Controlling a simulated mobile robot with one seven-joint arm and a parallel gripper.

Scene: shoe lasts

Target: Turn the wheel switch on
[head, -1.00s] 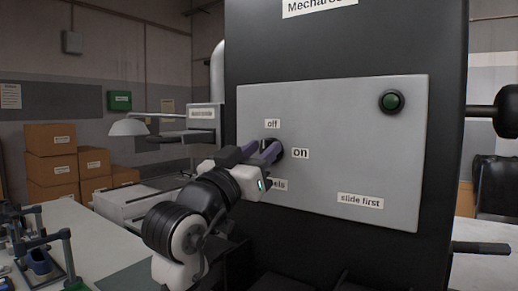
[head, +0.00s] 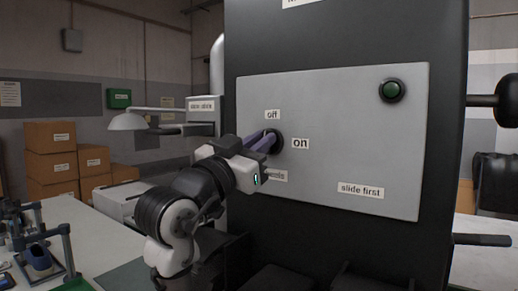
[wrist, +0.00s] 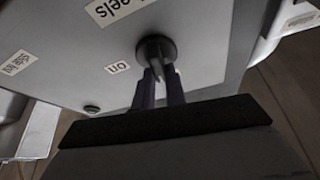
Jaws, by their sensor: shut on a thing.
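The wheel switch is a dark round knob (head: 276,141) on the light grey panel. Labels "off" (head: 272,114) above it, "on" (head: 300,143) to its right and a partly covered "wheels" (head: 274,176) below surround it. My gripper (head: 266,142) reaches it from the lower left, its purple fingers shut on the knob's grip. In the wrist view the knob (wrist: 156,46) shows with its grip between the fingertips (wrist: 160,74); the "on" label (wrist: 117,68) lies left of it there. The fingers partly hide the grip, so its exact pointing is hard to tell.
The panel (head: 330,100) is fixed to a dark machine (head: 440,130). Cardboard boxes (head: 50,160) and a table with blue items (head: 40,260) are at left.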

